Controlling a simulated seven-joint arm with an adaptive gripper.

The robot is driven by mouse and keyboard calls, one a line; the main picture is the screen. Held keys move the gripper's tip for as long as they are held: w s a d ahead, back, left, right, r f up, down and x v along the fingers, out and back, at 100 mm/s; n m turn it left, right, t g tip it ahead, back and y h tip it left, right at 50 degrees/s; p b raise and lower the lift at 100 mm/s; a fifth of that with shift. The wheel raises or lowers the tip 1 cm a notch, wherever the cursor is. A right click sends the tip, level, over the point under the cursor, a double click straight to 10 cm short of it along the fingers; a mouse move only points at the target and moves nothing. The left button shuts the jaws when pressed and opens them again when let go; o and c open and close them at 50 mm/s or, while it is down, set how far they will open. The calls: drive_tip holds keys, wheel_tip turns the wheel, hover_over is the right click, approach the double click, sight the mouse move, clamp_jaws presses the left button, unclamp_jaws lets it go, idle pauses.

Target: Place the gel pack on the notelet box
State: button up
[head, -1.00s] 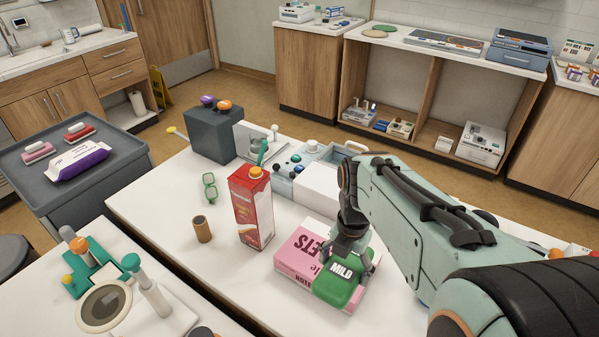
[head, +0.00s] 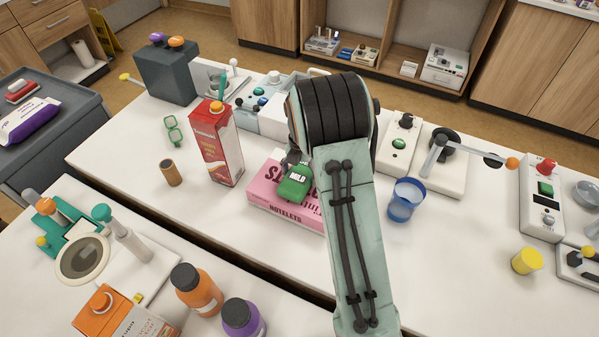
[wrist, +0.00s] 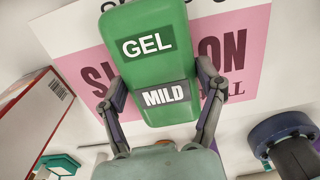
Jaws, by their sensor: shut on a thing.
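The green gel pack (head: 296,186), labelled GEL and MILD in the wrist view (wrist: 148,48), is gripped by its two sides. My gripper (wrist: 162,104) is shut on it, one finger against each side. In the head view the arm hides most of the gripper. The pink and white notelet box (head: 285,214) lies flat on the table, and it also shows behind the pack in the wrist view (wrist: 240,60). The pack overlaps the box's top in both views. I cannot tell whether it touches the box or hangs just above it.
A red and white carton (head: 216,150) stands close left of the box. A brown cylinder (head: 171,173) is farther left. A blue cup (head: 406,201) stands right of my arm, near a device with a green button (head: 399,144). The white table is clear in front of the carton.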

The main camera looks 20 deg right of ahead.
sight(300, 174)
drive_tip(key=shift+f, duration=0.15)
drive_tip(key=o, duration=1.2)
wheel_tip(300, 174, up, 12)
drive_tip(key=r, duration=0.1)
drive_tip(key=s+a+r+m, duration=0.3)
drive_tip(key=s+m, duration=0.3)
drive_tip(key=s+a+m, duration=0.1)
drive_tip(key=s+m, duration=0.5)
drive_tip(key=s, duration=0.1)
drive_tip(key=s+a+f+m, duration=0.1)
drive_tip(key=s+a+m, duration=0.1)
drive_tip(key=s+m, duration=0.5)
drive_tip(key=s+a+m, duration=0.2)
drive_tip(key=s+m, duration=0.4)
drive_tip(key=s, duration=0.3)
drive_tip(key=shift+f+m+y, duration=0.25)
drive_tip(key=shift+m+y, duration=0.15)
